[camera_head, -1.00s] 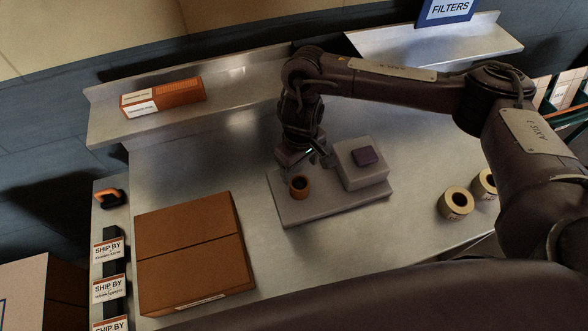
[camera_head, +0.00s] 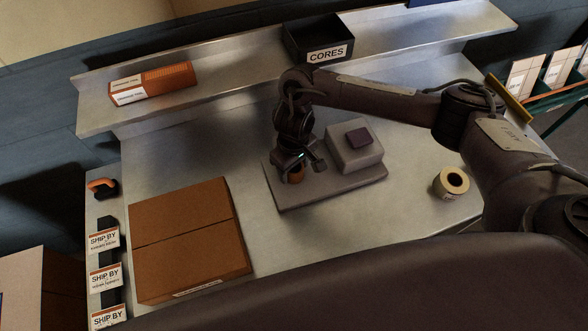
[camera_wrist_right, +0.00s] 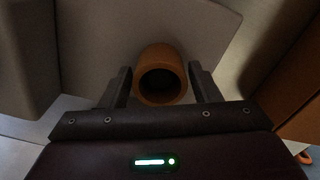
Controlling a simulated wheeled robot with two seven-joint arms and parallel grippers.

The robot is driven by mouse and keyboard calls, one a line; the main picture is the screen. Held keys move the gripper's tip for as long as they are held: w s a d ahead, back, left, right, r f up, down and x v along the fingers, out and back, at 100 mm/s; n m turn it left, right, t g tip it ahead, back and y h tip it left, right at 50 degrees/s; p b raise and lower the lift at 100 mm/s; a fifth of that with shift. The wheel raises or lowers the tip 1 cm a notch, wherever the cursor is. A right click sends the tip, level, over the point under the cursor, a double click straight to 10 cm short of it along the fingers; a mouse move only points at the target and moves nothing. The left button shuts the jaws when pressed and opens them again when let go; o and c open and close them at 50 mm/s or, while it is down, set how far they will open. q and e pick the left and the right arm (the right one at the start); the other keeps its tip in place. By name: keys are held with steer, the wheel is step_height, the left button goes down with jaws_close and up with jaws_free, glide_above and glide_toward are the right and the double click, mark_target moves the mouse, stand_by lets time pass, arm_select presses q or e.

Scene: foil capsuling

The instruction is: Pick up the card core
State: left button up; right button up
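The card core is a short brown cardboard tube (camera_head: 296,178) standing on a grey platform (camera_head: 330,194) in the head view, partly covered by my right gripper (camera_head: 304,170). In the right wrist view the core (camera_wrist_right: 161,76) shows its round open end between the two fingers of my right gripper (camera_wrist_right: 162,88). The fingers are open, one on each side of the core, with a small gap on both sides. My left gripper is not in view.
A grey block with a dark purple pad (camera_head: 359,137) stands on the platform, right of the core. A closed brown carton (camera_head: 190,240) lies to the left. A tape roll (camera_head: 451,183) sits at right. A black CORES bin (camera_head: 318,40) and an orange box (camera_head: 152,83) stand on the back shelf.

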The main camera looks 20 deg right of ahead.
steer(key=c, duration=0.7)
